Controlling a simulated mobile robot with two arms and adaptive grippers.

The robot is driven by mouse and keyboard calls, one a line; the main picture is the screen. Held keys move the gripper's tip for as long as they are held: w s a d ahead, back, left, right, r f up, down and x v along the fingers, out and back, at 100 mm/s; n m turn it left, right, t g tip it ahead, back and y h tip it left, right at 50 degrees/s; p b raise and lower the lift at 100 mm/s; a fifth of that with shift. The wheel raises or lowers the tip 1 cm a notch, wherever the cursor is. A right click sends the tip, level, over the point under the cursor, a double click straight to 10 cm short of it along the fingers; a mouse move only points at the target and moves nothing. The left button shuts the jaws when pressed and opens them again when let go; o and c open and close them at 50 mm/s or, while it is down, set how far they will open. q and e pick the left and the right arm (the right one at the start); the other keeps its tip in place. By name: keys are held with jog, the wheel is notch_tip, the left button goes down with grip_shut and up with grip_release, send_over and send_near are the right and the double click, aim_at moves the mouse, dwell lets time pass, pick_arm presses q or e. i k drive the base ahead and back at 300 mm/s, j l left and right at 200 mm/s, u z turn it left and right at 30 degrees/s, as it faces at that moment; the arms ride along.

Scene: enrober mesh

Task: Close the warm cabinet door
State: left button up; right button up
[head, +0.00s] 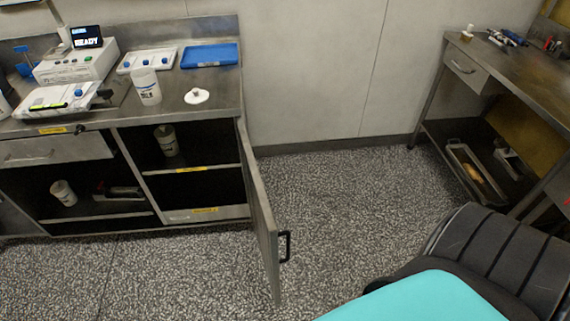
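The warm cabinet door (262,213) stands wide open at the right end of the metal counter unit. It is hinged at the unit's right edge and juts out over the floor towards me. Its black handle (285,246) is on the door's right-hand face, near the free edge. Neither of my grippers shows in the head view.
The counter (215,95) carries a machine with a "READY" screen (87,37), a white cup (146,86), a white lid (197,96) and a blue tray (209,55). A second workbench (520,70) stands at the right. Speckled floor between them is clear. A turquoise surface and dark ribbed shape fill the lower right.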

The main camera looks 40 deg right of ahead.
aim_at(265, 215)
jog(key=i+l, duration=0.1)
jog(key=l, duration=0.6)
jog(key=i+l, duration=0.1)
jog(key=l, duration=0.6)
